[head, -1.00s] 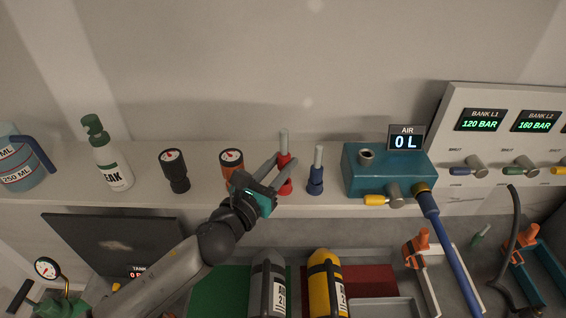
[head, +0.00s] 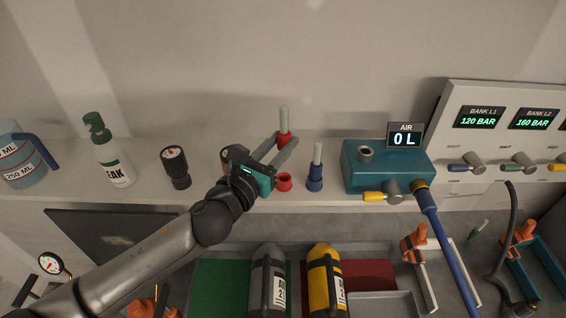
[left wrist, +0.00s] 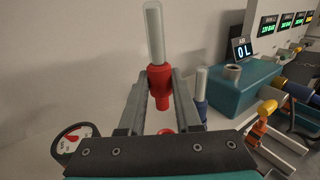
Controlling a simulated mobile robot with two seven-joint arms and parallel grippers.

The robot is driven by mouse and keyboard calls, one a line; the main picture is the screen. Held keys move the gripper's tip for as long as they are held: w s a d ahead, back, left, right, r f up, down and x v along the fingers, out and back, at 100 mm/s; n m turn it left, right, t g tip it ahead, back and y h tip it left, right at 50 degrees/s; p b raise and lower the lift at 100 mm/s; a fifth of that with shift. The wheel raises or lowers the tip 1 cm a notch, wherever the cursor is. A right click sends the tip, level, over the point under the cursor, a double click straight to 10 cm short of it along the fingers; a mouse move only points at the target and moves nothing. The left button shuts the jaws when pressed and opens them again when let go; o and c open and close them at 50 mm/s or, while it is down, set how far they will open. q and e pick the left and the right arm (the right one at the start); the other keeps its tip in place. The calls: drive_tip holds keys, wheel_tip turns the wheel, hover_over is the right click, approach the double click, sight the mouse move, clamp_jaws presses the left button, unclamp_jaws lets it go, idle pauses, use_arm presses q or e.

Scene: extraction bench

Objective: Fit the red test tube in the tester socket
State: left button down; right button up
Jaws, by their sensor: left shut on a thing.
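The red test tube (head: 284,128) is a clear tube with a red lower body. My left gripper (head: 283,144) is shut on its red part and holds it upright. In the left wrist view the tube (left wrist: 161,82) stands between the two fingers, its red lower end pointing down. Below it, apart from it, a small red holder (head: 284,184) stands on the shelf. The tester is a teal box (head: 408,176) to the right, with a grey round socket (head: 366,154) on its top left, open and empty. My right gripper is not in view.
A blue tube (head: 316,172) stands between my gripper and the tester. An AIR display (head: 405,134) reads 0 L. Gauges and a leak bottle (head: 113,168) stand at the left. Grey (head: 268,275) and yellow (head: 325,275) cylinders lie below the shelf.

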sight(281, 119)
use_arm(q)
drive_tip(key=shift+r, duration=2.9)
drive_tip(key=w+d, duration=0.1)
drive_tip(key=d, duration=1.6)
drive_tip(key=shift+w+d+h, duration=0.25)
drive_tip(key=shift+d+h, duration=0.05)
drive_tip(key=shift+a+m+g, duration=0.1)
drive_tip(key=shift+m+g, duration=0.2)
